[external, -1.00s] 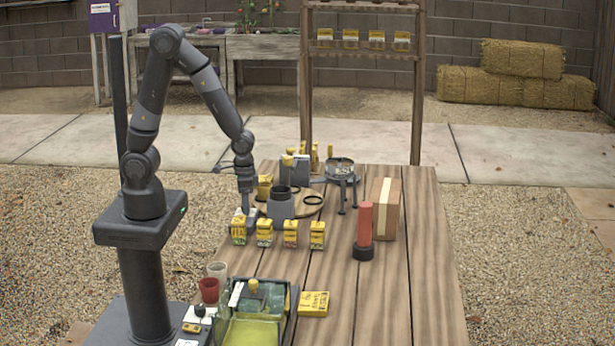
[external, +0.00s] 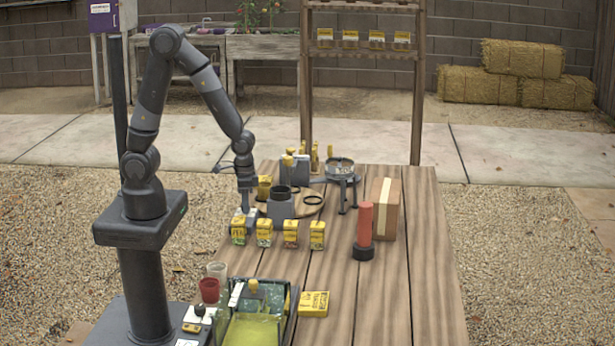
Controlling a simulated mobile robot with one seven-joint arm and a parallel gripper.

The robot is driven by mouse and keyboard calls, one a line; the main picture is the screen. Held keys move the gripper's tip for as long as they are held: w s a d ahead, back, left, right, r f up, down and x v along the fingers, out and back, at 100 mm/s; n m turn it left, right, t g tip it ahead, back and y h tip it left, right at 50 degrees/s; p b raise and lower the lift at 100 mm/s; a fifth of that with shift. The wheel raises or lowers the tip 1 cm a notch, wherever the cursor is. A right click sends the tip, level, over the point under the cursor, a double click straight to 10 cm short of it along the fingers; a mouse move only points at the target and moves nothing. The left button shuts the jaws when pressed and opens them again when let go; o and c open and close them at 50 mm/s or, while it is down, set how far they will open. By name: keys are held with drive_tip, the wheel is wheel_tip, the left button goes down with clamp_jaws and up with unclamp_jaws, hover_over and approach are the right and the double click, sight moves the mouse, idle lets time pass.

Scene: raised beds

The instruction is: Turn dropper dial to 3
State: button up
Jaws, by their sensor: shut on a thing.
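My gripper (external: 245,211) points straight down at the left edge of the wooden table, behind a row of yellow-topped packets. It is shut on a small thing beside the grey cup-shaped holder. That thing is too small and too covered by the fingers to make out, and I cannot tell whether it is the dropper dial. No dial numbers can be read in this view.
Yellow-topped packets (external: 290,233) stand in front of the gripper. The grey holder (external: 280,206) is just to its right. A red cylinder (external: 365,225), a cardboard box (external: 386,208) and a round stand (external: 340,172) are farther right. A green-yellow tray (external: 258,330) lies in front.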

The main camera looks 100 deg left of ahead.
drive_tip(key=m, duration=1.3)
drive_tip(key=shift+m, duration=0.3)
drive_tip(key=m, duration=0.9)
drive_tip(key=shift+m, duration=0.4)
drive_tip(key=o, duration=1)
